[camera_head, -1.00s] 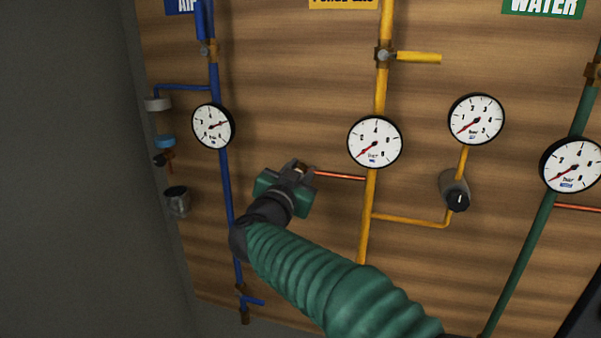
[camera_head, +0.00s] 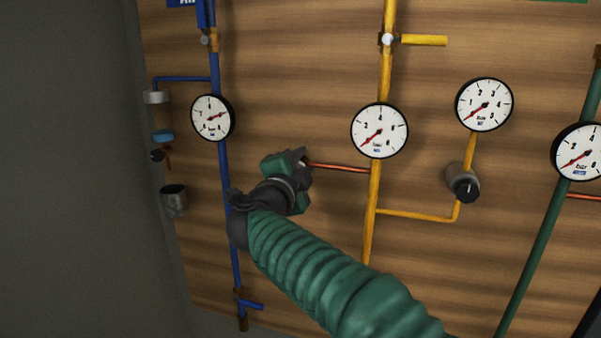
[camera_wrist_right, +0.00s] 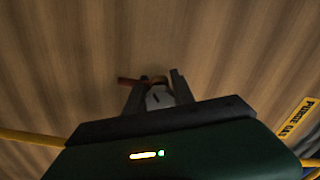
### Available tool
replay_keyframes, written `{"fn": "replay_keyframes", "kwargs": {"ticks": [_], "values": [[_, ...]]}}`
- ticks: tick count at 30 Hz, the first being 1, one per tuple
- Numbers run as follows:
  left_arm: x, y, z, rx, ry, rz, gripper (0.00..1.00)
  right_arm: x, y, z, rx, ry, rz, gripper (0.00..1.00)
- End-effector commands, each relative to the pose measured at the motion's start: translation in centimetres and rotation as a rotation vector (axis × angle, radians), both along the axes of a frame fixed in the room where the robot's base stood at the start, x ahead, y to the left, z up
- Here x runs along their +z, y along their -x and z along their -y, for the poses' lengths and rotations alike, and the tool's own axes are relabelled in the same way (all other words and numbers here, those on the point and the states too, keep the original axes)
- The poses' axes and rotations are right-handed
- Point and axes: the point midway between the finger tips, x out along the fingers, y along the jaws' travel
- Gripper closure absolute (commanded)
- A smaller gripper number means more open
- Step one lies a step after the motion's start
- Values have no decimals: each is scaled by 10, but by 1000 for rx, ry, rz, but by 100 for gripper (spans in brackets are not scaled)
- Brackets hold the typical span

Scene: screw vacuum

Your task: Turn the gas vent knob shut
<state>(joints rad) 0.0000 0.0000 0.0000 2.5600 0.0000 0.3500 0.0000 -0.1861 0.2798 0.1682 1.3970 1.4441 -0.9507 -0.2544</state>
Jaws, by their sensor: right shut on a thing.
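My right gripper (camera_head: 301,158) reaches up from the lower right in the head view and is at the free end of a thin copper pipe (camera_head: 340,167). The pipe branches left from the yellow gas line (camera_head: 373,205). In the right wrist view, a small grey knob with a dark mark, the gas vent knob (camera_wrist_right: 159,97), sits between the two fingers of the right gripper (camera_wrist_right: 157,90), which is shut on it. Copper pipe (camera_wrist_right: 130,82) shows just beyond the knob. In the head view the gripper hides the knob. My left gripper is not in view.
The wooden panel (camera_head: 300,80) carries a blue air line (camera_head: 221,160) at left and a green line (camera_head: 535,245) at right. A gas gauge (camera_head: 379,131) and a black regulator knob (camera_head: 466,189) are right of the gripper. A yellow lever (camera_head: 424,40) is above.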

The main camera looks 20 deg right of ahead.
Motion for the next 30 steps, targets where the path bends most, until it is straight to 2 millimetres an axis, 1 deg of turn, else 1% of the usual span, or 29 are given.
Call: {"fn": "replay_keyframes", "kwargs": {"ticks": [1, 15, 22, 30], "values": [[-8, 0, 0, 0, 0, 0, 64, -7, 0, 0, -3, -36, 19, 100], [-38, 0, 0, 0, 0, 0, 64, -11, 0, 0, -4, -381, 244, 100], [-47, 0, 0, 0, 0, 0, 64, -12, -1, -1, -6, -489, 313, 100], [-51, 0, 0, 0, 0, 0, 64, -13, -3, -1, -5, -546, 349, 100]]}}
